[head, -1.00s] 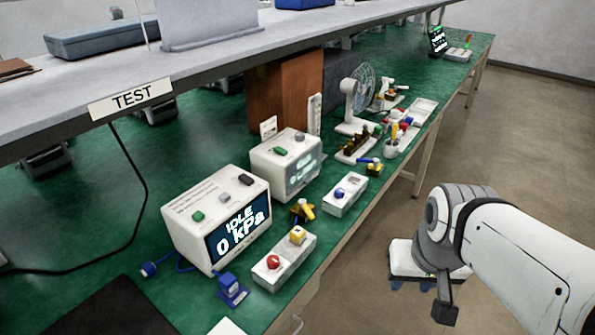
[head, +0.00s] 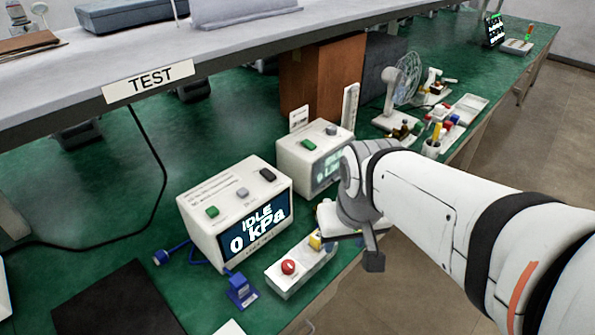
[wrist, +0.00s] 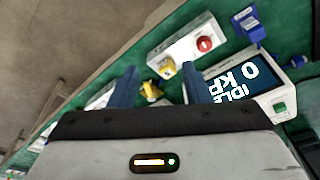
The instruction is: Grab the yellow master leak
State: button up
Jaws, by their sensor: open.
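A tester reading "IDLE 0 kPa" (head: 213,238) stands near the right finger in the wrist view. A second tester (head: 300,160) is behind my arm. A blue fitting (head: 240,289) stands in front. A shelf (head: 60,97) overhangs the bench.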

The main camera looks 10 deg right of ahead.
jog(key=shift+o, duration=0.7)
jog(key=shift+w+f, duration=0.15)
jog(key=shift+w, duration=0.25)
jog(key=shift+o, duration=0.5)
jog(key=w+n, duration=0.1)
jog(key=w+a+f+n, duration=0.1)
jog(key=w, duration=0.1)
jog(key=w+f+g, duration=0.1)
jog(key=w, duration=0.1)
jog(key=shift+w+a+f+n, duration=0.1)
jog(key=shift+a+n, duration=0.05)
jog(key=shift+n, duration=0.25)
jog(key=n+g, duration=0.2)
jog(key=n, duration=0.2)
send_over(318, 242)
jog(key=w, duration=0.1)
jog(key=f, duration=0.6)
jog(key=shift+w+d, duration=0.15)
jog(key=shift+d, duration=0.1)
jog(key=shift+w+f, duration=0.25)
jog(key=shift+f, duration=0.3)
notch_tip(318, 242, down, 7)
jog(key=shift+w+f, duration=0.1)
jog(key=shift+w, duration=0.05)
jog(key=c, duration=1.1)
